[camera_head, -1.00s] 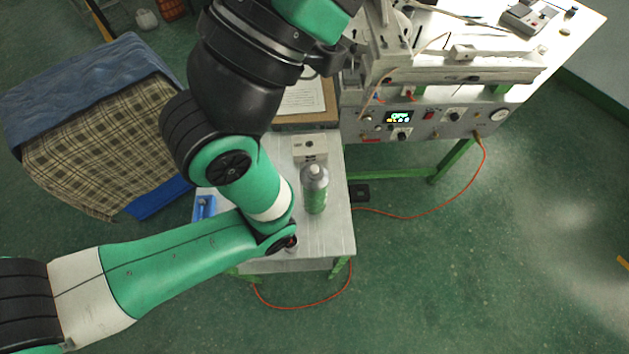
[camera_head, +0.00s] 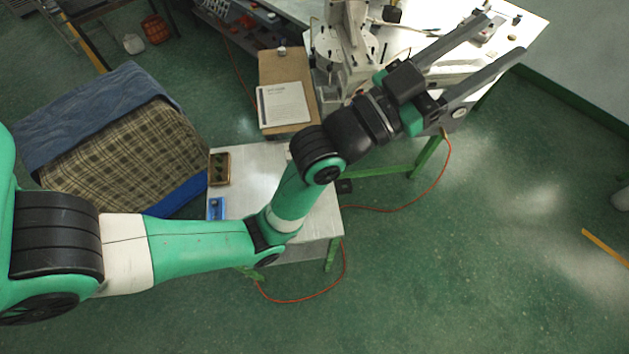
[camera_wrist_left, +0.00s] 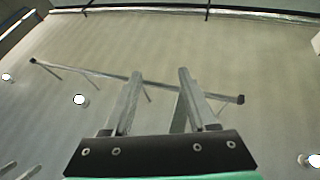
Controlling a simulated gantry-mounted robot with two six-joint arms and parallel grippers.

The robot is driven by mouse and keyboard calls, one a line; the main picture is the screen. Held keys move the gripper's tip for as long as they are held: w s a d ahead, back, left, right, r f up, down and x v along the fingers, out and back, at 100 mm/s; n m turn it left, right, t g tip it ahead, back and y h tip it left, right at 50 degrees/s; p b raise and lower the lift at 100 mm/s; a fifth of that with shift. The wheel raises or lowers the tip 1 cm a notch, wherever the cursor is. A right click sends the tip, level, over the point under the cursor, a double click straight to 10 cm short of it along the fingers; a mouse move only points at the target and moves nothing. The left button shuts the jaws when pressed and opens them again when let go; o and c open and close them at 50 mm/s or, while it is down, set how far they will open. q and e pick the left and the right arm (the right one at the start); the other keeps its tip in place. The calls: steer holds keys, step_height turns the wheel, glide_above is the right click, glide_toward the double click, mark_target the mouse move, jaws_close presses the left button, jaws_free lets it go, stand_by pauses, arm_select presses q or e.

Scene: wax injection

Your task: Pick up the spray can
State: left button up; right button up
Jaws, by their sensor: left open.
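The spray can does not show in either view now; the stretch of the small metal table (camera_head: 236,192) where it stood is largely covered by my left arm. My left gripper (camera_head: 503,40) is open and empty, at the upper right of the head view, with its long grey fingers spread over the white machine table. In the left wrist view its two fingers (camera_wrist_left: 158,80) stand apart with nothing between them, against a pale wall or ceiling.
A blue object (camera_head: 216,208) and a brown-rimmed tray (camera_head: 219,168) are on the small table. Behind it is a brown board with a paper sheet (camera_head: 283,105). A plaid-covered box (camera_head: 115,160) stands left.

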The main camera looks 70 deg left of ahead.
arm_select(q)
steer(key=s+a+f+n+g+y, duration=0.1)
steer(key=s+a+f, duration=0.15)
steer(key=f, duration=0.65)
steer(key=s+a+f+n+g+y, duration=0.1)
steer(key=s+a+f+y, duration=0.15)
steer(key=f, duration=0.65)
steer(key=s+a+f+n+g+y, duration=0.1)
steer(key=a+f+g, duration=0.15)
steer(key=f, duration=0.65)
steer(key=s+a+f+n+g+y, duration=0.2)
steer(key=s+a+f+y, duration=0.1)
steer(key=s+f, duration=0.55)
steer(key=s+a+f+n+g+y, duration=0.2)
steer(key=s+f, duration=0.5)
steer(key=s, duration=0.2)
steer(key=x, duration=0.8)
steer(key=r+b+x, duration=0.1)
steer(key=x, duration=0.3)
steer(key=shift+w+a, duration=0.1)
steer(key=shift+w, duration=0.05)
jaws_close()
